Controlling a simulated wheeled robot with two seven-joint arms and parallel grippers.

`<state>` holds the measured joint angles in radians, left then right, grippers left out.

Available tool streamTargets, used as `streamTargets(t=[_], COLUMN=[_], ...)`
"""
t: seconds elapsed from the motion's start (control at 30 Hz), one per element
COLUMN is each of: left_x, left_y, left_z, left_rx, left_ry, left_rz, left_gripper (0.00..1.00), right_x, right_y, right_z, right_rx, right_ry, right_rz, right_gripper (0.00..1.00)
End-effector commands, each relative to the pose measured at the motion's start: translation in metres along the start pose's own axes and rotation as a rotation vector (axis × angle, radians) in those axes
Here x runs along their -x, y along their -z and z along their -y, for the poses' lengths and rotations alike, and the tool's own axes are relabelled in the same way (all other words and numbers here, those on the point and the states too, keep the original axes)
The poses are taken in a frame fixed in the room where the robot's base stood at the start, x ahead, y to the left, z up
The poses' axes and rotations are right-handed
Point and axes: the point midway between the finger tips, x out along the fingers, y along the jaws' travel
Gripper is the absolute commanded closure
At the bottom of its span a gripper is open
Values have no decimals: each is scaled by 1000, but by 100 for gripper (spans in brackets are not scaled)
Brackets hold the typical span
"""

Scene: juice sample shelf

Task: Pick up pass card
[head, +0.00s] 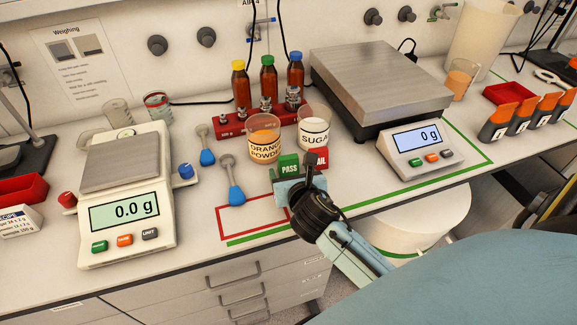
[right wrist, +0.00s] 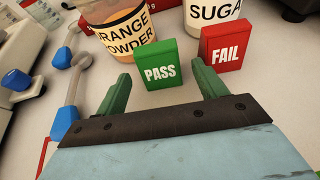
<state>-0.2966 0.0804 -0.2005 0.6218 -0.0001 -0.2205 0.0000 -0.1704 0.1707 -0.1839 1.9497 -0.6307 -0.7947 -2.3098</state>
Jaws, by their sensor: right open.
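The green pass card (head: 289,163), marked PASS, stands upright on the bench. In the right wrist view the pass card (right wrist: 161,66) stands ahead of my right gripper (right wrist: 162,85), between the lines of its two green fingers. The right gripper (head: 293,180) is open and empty, with the card just beyond or at its fingertips; I cannot tell if they touch. The red fail card (head: 317,158) stands just right of the pass card, and in the right wrist view it (right wrist: 226,48) is close to the right finger. My left gripper is not in view.
The orange powder beaker (head: 265,140) and sugar beaker (head: 314,126) stand right behind the cards. Blue-handled scoops (head: 232,185) lie to the left. A small scale (head: 125,210) and a large scale (head: 385,85) flank the area. A red outlined rectangle (head: 221,222) is at the front edge.

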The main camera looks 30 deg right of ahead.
Motion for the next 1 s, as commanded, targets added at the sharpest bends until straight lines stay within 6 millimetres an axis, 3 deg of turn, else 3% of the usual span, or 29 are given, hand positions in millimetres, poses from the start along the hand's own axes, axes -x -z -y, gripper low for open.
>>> streamTargets(t=[0.2, 0.5, 0.87, 1.0], left_x=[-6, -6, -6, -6], left_y=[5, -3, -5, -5], left_z=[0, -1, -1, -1], left_rx=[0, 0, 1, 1], left_ry=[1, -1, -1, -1], left_rz=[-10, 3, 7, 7], left_gripper=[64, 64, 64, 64], right_x=[-32, -36, -36, -36], right_y=[-1, -2, -2, -2], right_z=[1, 1, 1, 1], right_rx=[-1, 0, 0, 0], right_ry=[0, -2, -1, -1], right_rz=[-1, -1, -1, -1], right_gripper=[29, 29, 75, 77])
